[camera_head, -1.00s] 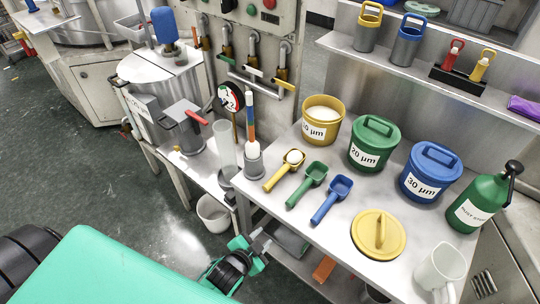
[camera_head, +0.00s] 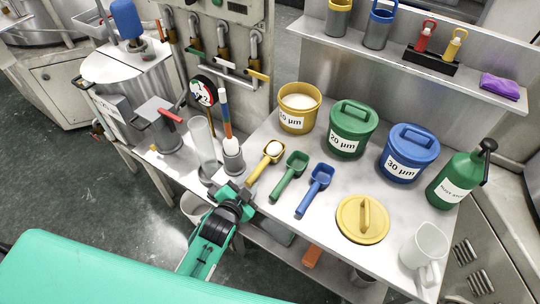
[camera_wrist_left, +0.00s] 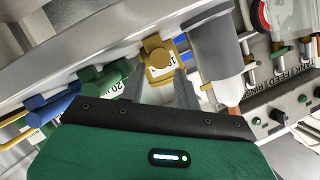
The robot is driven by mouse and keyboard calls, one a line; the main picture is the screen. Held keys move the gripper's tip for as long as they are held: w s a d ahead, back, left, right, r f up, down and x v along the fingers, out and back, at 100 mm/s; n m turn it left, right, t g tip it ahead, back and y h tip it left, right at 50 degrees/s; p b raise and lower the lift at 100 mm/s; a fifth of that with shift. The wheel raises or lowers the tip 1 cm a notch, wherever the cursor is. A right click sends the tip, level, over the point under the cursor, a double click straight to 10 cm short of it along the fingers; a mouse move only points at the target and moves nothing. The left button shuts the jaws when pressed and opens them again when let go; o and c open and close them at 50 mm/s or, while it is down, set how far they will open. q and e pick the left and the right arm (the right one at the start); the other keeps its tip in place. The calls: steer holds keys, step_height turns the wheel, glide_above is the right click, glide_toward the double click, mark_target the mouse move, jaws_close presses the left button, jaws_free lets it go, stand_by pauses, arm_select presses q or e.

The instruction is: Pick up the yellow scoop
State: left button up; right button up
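The yellow scoop (camera_head: 265,165) lies on the bench at the left of a row of three scoops. White powder shows in its bowl, and its handle points toward the bench's front edge. My left gripper (camera_head: 244,188) is at the handle's near end. In the left wrist view the scoop's handle end (camera_wrist_left: 154,44) shows just beyond and between the spread grey fingers (camera_wrist_left: 160,88). The fingers look open, with no visible grip on the handle. My right gripper is not in view.
The green scoop (camera_head: 290,177) and blue scoop (camera_head: 315,189) lie to the right. The yellow tub (camera_head: 299,108) stands behind. A grey holder with a brush (camera_head: 232,155) and a clear cylinder (camera_head: 203,147) stand close left of my gripper. A yellow lid (camera_head: 362,219) lies farther right.

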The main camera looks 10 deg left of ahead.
mark_target(254, 176)
arm_select(q)
steer(key=p+x, duration=0.1)
steer(key=x, duration=0.3)
steer(key=shift+w+d, duration=0.15)
steer(key=shift+d, duration=0.05)
steer(key=shift+w+f, duration=0.3)
steer(key=shift+w, duration=0.2)
steer(key=shift+c, duration=0.4)
jaws_close()
